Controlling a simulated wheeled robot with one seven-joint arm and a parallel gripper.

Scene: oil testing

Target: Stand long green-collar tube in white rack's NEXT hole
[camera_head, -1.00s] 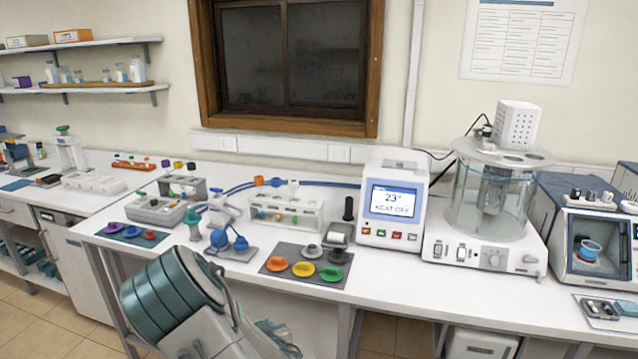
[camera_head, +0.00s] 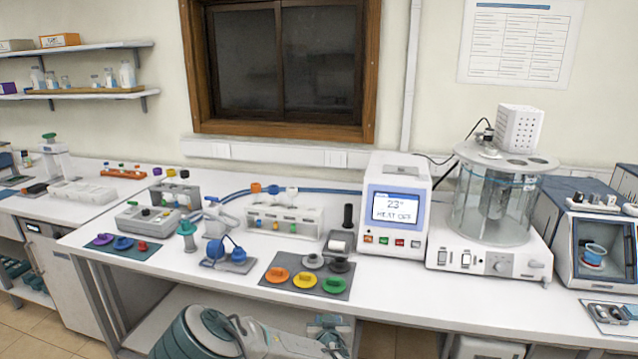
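A white rack (camera_head: 310,226) stands on the bench left of the heater unit. Small coloured parts show through its open front, too small to tell one tube from another. I cannot pick out a long green-collar tube with certainty. A short upright piece with a teal-green collar (camera_head: 187,229) stands left of the rack. My arm is low at the bottom of the picture, in front of the bench. Its end (camera_head: 329,334) is below the bench's front edge, apart from the rack. The fingers are too small and cut off to read.
A dark mat (camera_head: 336,295) with coloured round caps lies in front of the rack. A blue-bulbed pump (camera_head: 236,254) and a grey block (camera_head: 150,219) stand to the left. The heater unit (camera_head: 394,208) and a glass bath (camera_head: 497,208) are to the right. The bench front edge lies above my arm.

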